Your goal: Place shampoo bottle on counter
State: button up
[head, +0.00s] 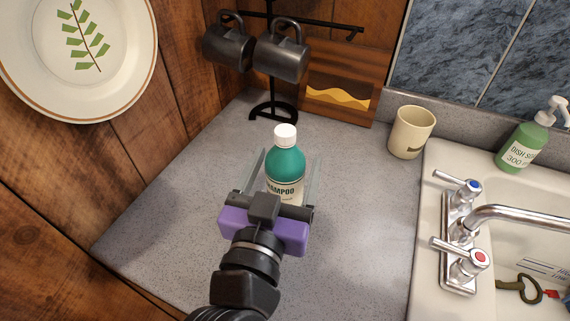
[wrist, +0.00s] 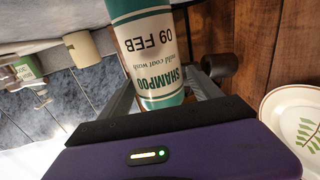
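The shampoo bottle (head: 286,165) is teal with a white cap and a pale label. It is upright over the grey speckled counter (head: 215,150). My gripper hides its base in the head view, so I cannot see for sure whether it touches the counter. My gripper (head: 288,168) is open, with one finger on each side of the bottle and small gaps beside it. In the wrist view the bottle (wrist: 150,50) appears upside down between the fingers, its label facing me and its base cut off by the frame.
A black mug stand (head: 272,110) with dark mugs and a wooden board (head: 343,82) are at the back. A beige cup (head: 411,132), the sink (head: 430,215) with its faucet, and a green dish soap bottle (head: 520,148) are to the right. A plate (head: 80,50) hangs at left.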

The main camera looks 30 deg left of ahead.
dwell(0.3)
jog(key=shift+r, duration=0.25)
jog(key=b+v, duration=0.1)
jog(key=v, duration=1.1)
jog(key=shift+f, duration=0.15)
